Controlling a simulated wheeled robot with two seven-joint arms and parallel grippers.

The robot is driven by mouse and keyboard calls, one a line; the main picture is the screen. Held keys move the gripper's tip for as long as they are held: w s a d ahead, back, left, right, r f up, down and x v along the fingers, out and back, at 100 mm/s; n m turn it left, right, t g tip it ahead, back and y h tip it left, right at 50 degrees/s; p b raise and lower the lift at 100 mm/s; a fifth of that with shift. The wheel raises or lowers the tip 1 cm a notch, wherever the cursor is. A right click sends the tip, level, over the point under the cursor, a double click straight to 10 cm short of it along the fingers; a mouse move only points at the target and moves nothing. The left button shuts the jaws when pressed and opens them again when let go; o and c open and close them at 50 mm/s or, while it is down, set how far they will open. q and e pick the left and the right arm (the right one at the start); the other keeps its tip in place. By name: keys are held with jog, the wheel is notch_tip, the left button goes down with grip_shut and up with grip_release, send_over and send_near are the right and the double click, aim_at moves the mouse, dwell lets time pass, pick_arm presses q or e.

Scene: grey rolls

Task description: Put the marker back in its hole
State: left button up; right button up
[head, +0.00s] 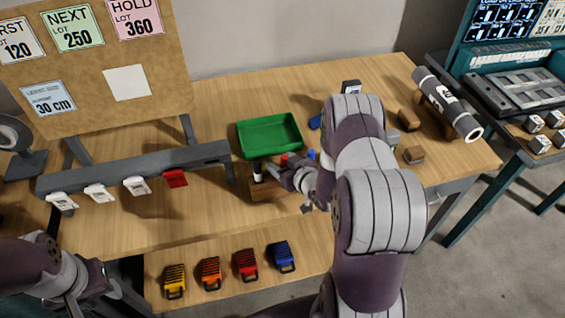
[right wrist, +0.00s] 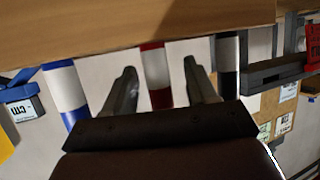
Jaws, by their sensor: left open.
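A wooden block (head: 262,191) on the table is partly hidden by my right gripper and arm. A black-and-white marker (head: 257,172) stands upright at its left. A red marker (head: 285,159) and a blue marker (head: 311,155) show behind my right gripper (head: 281,173). In the right wrist view, which is upside down, the red-and-white marker (right wrist: 155,75) is between the two open fingers (right wrist: 160,68), with gaps at both sides. The blue-and-white marker (right wrist: 64,90) and black-and-white marker (right wrist: 228,65) flank it. No empty hole is visible. My left gripper (head: 100,290) is open and empty at lower left.
A green tray (head: 268,153) lies behind the block. A grey rail (head: 135,168) with white tags and a red one stands at left below a pinboard (head: 95,75). Several coloured clips (head: 246,264) line the front shelf. A grey roll (head: 446,102) lies at right.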

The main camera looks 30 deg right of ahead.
jog(key=v, duration=1.2)
jog(key=shift+s, duration=0.35)
jog(key=shift+r, duration=0.1)
